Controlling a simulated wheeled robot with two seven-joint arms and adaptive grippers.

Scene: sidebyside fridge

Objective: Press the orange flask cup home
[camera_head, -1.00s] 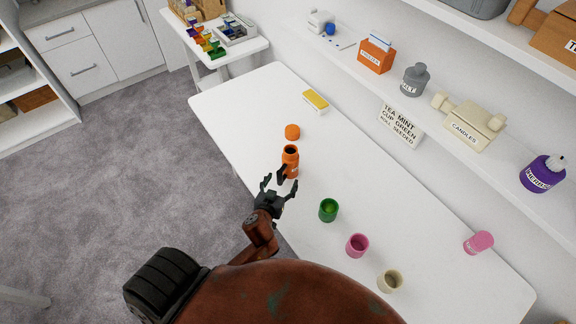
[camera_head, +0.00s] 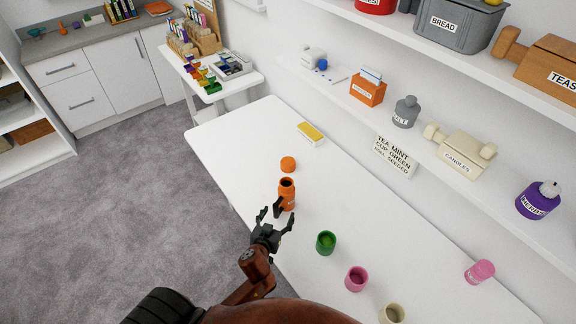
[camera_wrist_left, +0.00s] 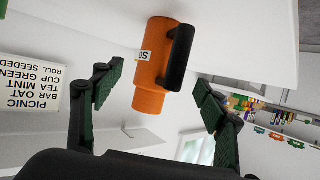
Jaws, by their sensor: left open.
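The orange flask (camera_head: 287,196) stands upright on the white table, its dark open mouth facing up. An orange cup (camera_head: 288,164) sits on the table just beyond it, apart from the flask. My left gripper (camera_head: 275,217) is open just in front of the flask. In the left wrist view the flask (camera_wrist_left: 152,75) shows with a black handle and a white label, and lies beyond and between the open fingers (camera_wrist_left: 155,100) of my gripper. The fingers do not visibly close on it. My right gripper is not in view.
A green cup (camera_head: 326,242), a pink cup (camera_head: 356,278) and a cream cup (camera_head: 391,314) stand right of the gripper. Another pink item (camera_head: 479,272) is near the wall. A yellow-topped block (camera_head: 311,132) lies farther back. A loaded shelf (camera_head: 400,131) runs above the table's wall side.

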